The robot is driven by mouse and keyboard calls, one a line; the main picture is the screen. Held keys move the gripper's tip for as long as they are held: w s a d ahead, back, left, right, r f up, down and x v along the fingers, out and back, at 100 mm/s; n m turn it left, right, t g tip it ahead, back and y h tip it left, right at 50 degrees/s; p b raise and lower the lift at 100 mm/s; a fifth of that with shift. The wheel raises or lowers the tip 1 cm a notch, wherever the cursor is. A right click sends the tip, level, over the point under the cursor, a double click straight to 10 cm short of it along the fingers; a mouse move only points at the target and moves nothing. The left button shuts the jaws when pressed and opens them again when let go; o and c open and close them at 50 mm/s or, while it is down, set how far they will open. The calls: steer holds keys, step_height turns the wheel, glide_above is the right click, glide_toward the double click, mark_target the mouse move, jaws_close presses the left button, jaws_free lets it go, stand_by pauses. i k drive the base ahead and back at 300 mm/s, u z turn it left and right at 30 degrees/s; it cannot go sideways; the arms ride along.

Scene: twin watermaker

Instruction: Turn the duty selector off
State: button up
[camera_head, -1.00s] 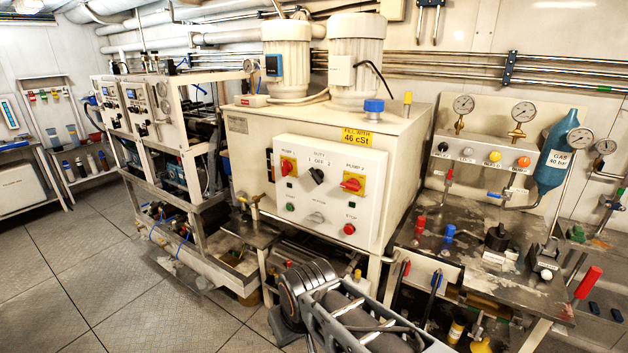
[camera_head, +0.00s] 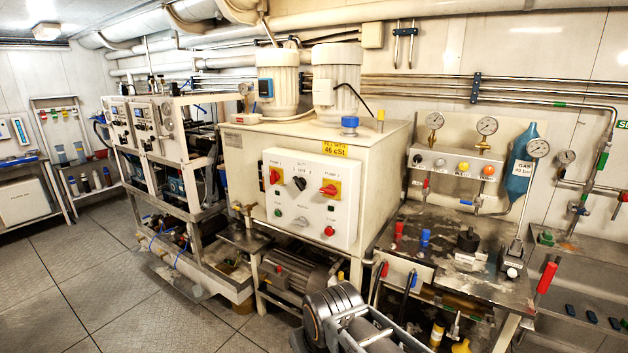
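The duty selector (camera_head: 299,183) is a black rotary knob at the upper middle of the white control panel (camera_head: 345,215), under small "DUTY" and "1 OFF 2" markings. Its knob looks tilted toward the upper left; its exact position is too small to be sure of. Red pump switches on yellow plates sit on both sides, pump 1 (camera_head: 274,176) at left and pump 2 (camera_head: 330,190) at right. My arm shows at the bottom middle, below and in front of the panel, apart from it. My gripper is not in view.
The panel is fixed to a large cream tank cabinet (camera_head: 385,150) with two motors on top. A dirty metal bench (camera_head: 455,265) with valves and a red-handled lever (camera_head: 546,277) stands at right. Open tiled floor (camera_head: 120,290) lies at left.

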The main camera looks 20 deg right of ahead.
mark_target(300, 183)
steer(key=u, duration=0.05)
steer(key=i, duration=1.2)
steer(key=u, duration=0.6)
